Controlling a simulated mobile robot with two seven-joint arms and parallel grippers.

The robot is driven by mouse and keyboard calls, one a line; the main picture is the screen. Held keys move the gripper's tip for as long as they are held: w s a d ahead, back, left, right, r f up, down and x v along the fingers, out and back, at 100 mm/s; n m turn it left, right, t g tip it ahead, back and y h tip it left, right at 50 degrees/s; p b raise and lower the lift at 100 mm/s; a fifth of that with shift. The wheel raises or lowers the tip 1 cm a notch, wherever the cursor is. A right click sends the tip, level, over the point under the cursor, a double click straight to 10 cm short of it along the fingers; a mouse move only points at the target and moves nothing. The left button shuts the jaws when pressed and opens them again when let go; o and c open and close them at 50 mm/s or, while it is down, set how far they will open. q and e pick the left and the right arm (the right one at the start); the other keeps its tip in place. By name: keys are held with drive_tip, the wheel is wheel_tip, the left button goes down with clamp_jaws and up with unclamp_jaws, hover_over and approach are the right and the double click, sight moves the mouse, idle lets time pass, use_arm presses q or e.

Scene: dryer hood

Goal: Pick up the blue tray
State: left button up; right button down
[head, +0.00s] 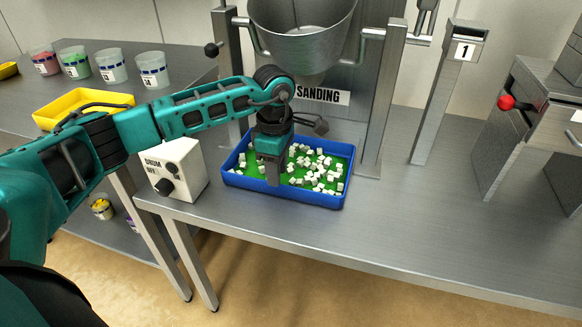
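The blue tray (248,184) sits on the steel bench under a metal drum. It has a green inner floor and holds several white cubes (322,172). My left gripper (272,180) points down over the tray's left part, near its front wall. Its fingers overlap the cubes and the tray floor in the picture. I cannot tell whether it touches the tray or whether its fingers are apart. My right gripper does not show.
A white control box (178,170) marked "DRUM OFF" stands just left of the tray. The drum (302,28) hangs above and behind, between steel posts (384,95). A yellow tray (82,103) and several cups stand on the left bench. The bench right of the tray (440,215) is clear.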

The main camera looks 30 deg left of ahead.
use_arm(q)
wheel_tip(320, 180, down, 4)
drive_tip(key=shift+f, duration=0.1)
clamp_jaws()
idle(1.4)
